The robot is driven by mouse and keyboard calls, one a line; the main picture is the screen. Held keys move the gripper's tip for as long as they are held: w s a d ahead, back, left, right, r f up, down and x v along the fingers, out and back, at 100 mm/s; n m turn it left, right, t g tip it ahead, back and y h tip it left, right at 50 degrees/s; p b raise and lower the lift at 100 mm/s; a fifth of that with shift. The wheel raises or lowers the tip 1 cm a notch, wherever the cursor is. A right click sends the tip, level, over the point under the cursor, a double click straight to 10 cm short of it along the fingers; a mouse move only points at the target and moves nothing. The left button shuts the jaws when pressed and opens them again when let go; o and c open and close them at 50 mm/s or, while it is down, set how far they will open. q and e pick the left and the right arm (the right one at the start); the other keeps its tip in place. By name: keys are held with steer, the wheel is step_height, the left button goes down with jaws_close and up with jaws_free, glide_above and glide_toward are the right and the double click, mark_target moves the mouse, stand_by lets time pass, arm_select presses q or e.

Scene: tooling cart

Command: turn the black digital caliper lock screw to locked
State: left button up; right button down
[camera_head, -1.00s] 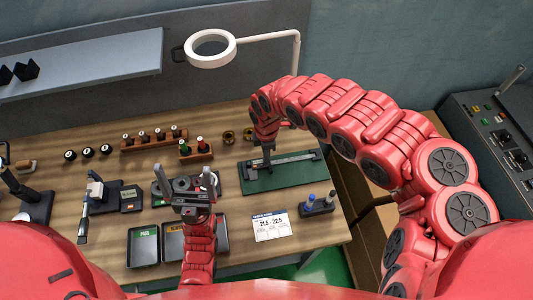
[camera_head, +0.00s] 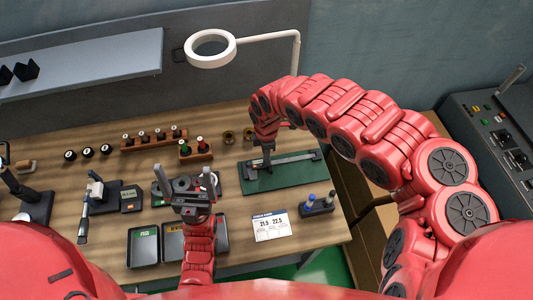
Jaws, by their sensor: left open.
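The black digital caliper (camera_head: 292,159) lies on a green mat (camera_head: 290,180) at the right of the bench. Its lock screw is too small to make out. My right gripper (camera_head: 267,161) points down over the left part of the caliper, at or very near it. Its fingertips are small and partly hidden, so I cannot tell whether they are open or touch the caliper. My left gripper (camera_head: 182,170) is open and empty, with its fingers spread, left of the mat and over a dark item on the bench.
A wooden rack (camera_head: 197,152) is behind my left gripper. Dark trays (camera_head: 144,245) lie at the front. A ring lamp (camera_head: 210,62) hangs at the back.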

steer(key=shift+m, duration=0.3)
steer(key=m, duration=0.4)
steer(key=shift+m+p, duration=0.4)
steer(key=m, duration=0.4)
steer(key=shift+m, duration=0.3)
steer(key=shift+s+f+m, duration=0.1)
steer(key=shift+m, duration=0.8)
steer(key=m, duration=0.2)
steer(key=shift+m+b, duration=0.3)
steer(key=shift+b, duration=0.1)
steer(key=shift+m, duration=1.9)
